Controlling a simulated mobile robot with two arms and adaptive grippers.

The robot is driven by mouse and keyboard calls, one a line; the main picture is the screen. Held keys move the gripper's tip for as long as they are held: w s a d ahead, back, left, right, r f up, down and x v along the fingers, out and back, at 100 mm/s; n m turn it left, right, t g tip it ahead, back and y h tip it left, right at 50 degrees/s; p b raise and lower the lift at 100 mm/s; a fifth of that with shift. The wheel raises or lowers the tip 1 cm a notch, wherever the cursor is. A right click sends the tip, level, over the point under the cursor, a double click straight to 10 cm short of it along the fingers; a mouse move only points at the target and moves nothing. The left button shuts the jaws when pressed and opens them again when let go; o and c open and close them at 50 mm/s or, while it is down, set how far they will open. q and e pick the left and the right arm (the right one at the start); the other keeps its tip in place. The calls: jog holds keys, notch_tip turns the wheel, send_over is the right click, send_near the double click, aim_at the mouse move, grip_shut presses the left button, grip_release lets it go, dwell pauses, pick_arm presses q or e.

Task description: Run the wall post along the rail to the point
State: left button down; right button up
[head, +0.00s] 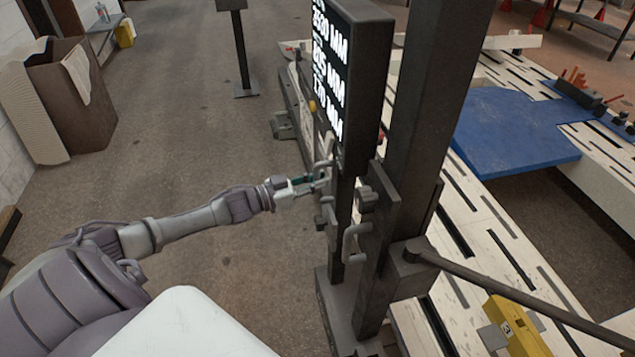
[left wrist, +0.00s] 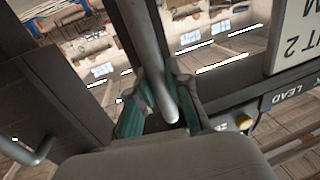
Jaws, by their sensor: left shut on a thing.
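The tall dark wall post (head: 428,125) stands upright beside the white slotted bench. Grey bent handles stick out from the uprights; one lower handle (head: 352,243) is free. My left gripper (head: 318,181) reaches in from the left at the upper handle. In the left wrist view, its teal-padded fingers are shut on a grey handle (left wrist: 148,40), one finger on each side. The rail is hard to pick out; a dark length along the bench side (head: 291,95) runs away behind the display and is partly hidden. My right gripper is not in view.
A black display (head: 368,75) with readings in MM stands in front of the post. A bar (head: 510,302) and yellow block (head: 518,328) extend right over the bench. A blue plate (head: 515,135) lies on the bench. Floor left is clear up to a brown box (head: 85,105).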

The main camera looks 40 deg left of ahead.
pick_arm(q)
jog(key=c, duration=1.1)
grip_release()
jog(key=shift+s, duration=0.1)
jog(key=v, duration=1.2)
